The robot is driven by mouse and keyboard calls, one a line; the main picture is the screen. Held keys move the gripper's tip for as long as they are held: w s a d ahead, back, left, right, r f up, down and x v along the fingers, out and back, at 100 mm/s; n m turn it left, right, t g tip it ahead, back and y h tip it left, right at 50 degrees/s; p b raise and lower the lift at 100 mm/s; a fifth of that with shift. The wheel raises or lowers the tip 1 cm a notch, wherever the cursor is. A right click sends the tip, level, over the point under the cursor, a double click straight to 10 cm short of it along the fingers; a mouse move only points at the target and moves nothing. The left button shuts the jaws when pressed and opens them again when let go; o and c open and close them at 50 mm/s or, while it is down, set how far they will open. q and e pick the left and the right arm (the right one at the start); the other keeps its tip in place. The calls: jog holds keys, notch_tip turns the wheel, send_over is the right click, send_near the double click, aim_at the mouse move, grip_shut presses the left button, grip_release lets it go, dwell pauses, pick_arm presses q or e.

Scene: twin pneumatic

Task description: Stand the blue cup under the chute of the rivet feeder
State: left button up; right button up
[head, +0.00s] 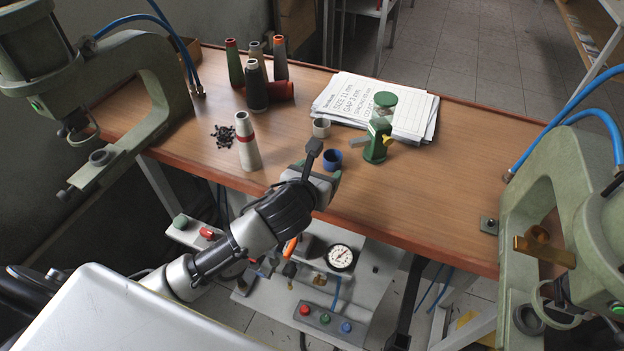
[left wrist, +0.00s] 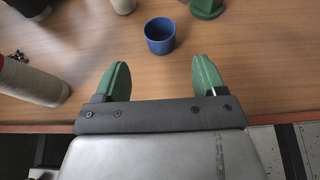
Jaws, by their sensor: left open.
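The blue cup (head: 332,159) stands upright on the wooden table, and in the left wrist view (left wrist: 160,38) it shows its open top. My left gripper (head: 323,166) is at the table's front edge, on the near side of the cup. In the left wrist view its green fingers (left wrist: 162,74) are open and empty, with the cup just beyond their tips. My right gripper is not in view.
A pale cup (head: 321,127) stands behind the blue cup. A cream cone (head: 247,142) with a red band and a pile of dark rivets (head: 223,135) are to the left. Papers (head: 375,108) lie behind the feeder. Green presses flank both sides.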

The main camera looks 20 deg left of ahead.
pick_arm(q)
jog(key=v, duration=0.4)
jog(key=shift+s, duration=0.1)
dwell(0.4)
